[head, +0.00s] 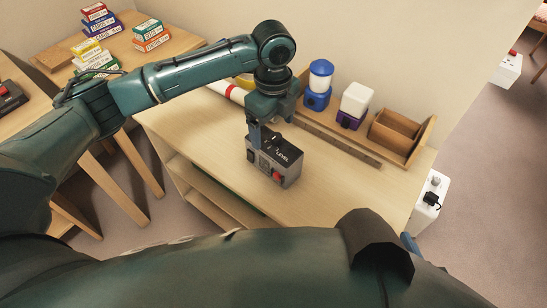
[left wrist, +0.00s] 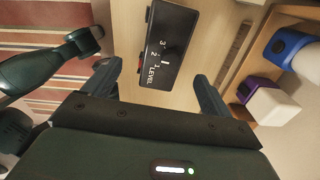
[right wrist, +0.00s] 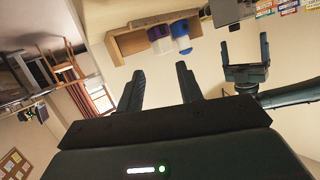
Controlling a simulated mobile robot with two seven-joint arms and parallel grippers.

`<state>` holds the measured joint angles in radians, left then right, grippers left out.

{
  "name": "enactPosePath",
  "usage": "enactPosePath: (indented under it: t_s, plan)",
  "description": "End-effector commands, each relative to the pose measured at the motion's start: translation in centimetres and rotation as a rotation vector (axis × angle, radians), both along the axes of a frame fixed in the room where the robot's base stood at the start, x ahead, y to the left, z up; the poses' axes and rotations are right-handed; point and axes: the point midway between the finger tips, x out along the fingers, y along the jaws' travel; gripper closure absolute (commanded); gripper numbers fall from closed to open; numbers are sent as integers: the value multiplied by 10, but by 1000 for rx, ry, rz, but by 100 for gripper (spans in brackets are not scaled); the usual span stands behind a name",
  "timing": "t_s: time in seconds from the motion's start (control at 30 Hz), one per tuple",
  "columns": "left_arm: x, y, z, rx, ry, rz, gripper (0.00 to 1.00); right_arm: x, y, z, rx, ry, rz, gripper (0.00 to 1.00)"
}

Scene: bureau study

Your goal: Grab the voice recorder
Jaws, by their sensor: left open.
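A grey box with a dark top panel (head: 283,156), marked LEVEL with numbers and a knob, stands on the wooden cabinet top; a red button shows on its side. It may be the voice recorder; no label says so. It also shows in the left wrist view (left wrist: 165,45), ahead of the fingertips. My left gripper (head: 262,137) is open just above and behind the box, partly hidden by my own wrist in the head view. Its fingers (left wrist: 157,85) are spread, with nothing between them. My right gripper (right wrist: 160,83) is open and empty, away from the box.
A blue-topped container (head: 319,82), a white-topped container (head: 355,101) and a wooden organiser (head: 398,133) stand along the wall. A long dark strip (head: 340,143) lies before them. Another dark device (head: 9,97) sits on the left table. The cabinet's front right is clear.

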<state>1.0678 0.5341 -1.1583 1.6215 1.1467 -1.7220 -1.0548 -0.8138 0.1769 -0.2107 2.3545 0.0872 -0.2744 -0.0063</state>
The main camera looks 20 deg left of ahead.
Motion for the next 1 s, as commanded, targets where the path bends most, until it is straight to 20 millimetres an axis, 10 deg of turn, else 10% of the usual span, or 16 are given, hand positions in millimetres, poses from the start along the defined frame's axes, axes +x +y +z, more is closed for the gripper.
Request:
enactPosePath:
  t_s: [0.6, 1.0]
  plan:
    - [6, 1, -75, -1, -2, 0, 15, -3, -6, 0, -11, -50, -11, 64]
    - [6, 1, -81, -2, -4, 0, 21, -3, -6, 5, -13, -59, -8, 64]
